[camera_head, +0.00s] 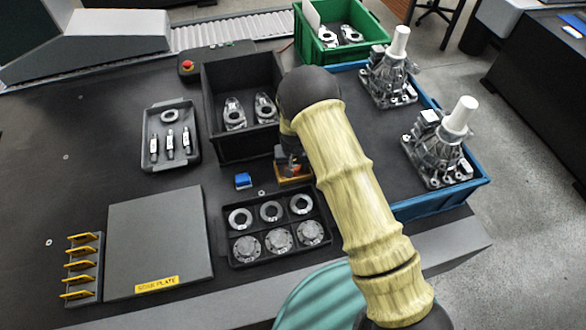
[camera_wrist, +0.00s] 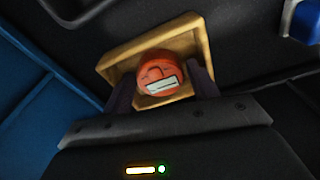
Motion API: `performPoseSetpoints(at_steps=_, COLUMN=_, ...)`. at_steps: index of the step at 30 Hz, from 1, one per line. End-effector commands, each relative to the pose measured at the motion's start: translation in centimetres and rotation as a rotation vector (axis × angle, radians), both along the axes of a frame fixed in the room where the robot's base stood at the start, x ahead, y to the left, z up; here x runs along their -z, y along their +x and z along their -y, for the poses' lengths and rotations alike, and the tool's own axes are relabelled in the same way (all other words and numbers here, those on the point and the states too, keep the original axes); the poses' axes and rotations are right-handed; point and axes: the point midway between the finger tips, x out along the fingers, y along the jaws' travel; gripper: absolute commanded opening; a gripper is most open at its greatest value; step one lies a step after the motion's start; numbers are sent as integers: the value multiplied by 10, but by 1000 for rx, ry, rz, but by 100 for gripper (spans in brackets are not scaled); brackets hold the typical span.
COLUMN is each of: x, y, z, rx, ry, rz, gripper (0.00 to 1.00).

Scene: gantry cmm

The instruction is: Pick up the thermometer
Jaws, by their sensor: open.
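The thermometer appears in the wrist view as an orange-red rounded body with a white label (camera_wrist: 157,75). It sits in a small tan tray (camera_wrist: 120,66). In the head view the tray (camera_head: 293,180) stands on the dark table beside the black bin, and a bit of the thermometer's red (camera_head: 296,169) shows. My gripper (camera_wrist: 162,88) is over the tray, its dark fingers apart on either side of the thermometer. I cannot tell whether they touch it. My arm hides part of this in the head view.
A black bin (camera_head: 214,100) stands close behind, and a blue crate (camera_head: 440,204) with castings is to the right. A blue block (camera_head: 243,180) lies to the left, also at the wrist view's corner (camera_wrist: 303,20). A black tray (camera_head: 228,212) of round parts is in front.

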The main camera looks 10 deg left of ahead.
Motion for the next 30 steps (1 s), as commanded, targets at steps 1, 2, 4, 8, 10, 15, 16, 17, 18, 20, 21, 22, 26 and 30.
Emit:
performPoseSetpoints(at_steps=1, x=0, y=0, z=0, rx=0, ry=0, rz=0, gripper=59)
performPoseSetpoints(at_steps=2, x=0, y=0, z=0, rx=0, ry=0, rz=0, gripper=59)
performPoseSetpoints(at_steps=4, x=0, y=0, z=0, rx=0, ry=0, rz=0, gripper=57)
performPoseSetpoints(at_steps=8, x=0, y=0, z=0, rx=0, ry=0, rz=0, gripper=32)
performPoseSetpoints(at_steps=10, x=0, y=0, z=0, rx=0, ry=0, rz=0, gripper=24)
performPoseSetpoints(at_steps=15, x=0, y=0, z=0, rx=0, ry=0, rz=0, gripper=24)
performPoseSetpoints(at_steps=16, x=-1, y=0, z=0, rx=0, ry=0, rz=0, gripper=24)
performPoseSetpoints(at_steps=17, x=-1, y=0, z=0, rx=0, ry=0, rz=1, gripper=24)
performPoseSetpoints(at_steps=18, x=-2, y=0, z=0, rx=0, ry=0, rz=1, gripper=24)
performPoseSetpoints(at_steps=20, x=-6, y=1, z=0, rx=0, ry=1, rz=2, gripper=24)
performPoseSetpoints(at_steps=21, x=-9, y=1, z=-1, rx=0, ry=2, rz=3, gripper=24)
performPoseSetpoints(at_steps=22, x=-12, y=1, z=-1, rx=-1, ry=2, rz=3, gripper=24)
performPoseSetpoints(at_steps=26, x=-31, y=1, z=0, rx=-1, ry=2, rz=3, gripper=24)
performPoseSetpoints(at_steps=30, x=-59, y=1, z=-1, rx=0, ry=2, rz=5, gripper=24)
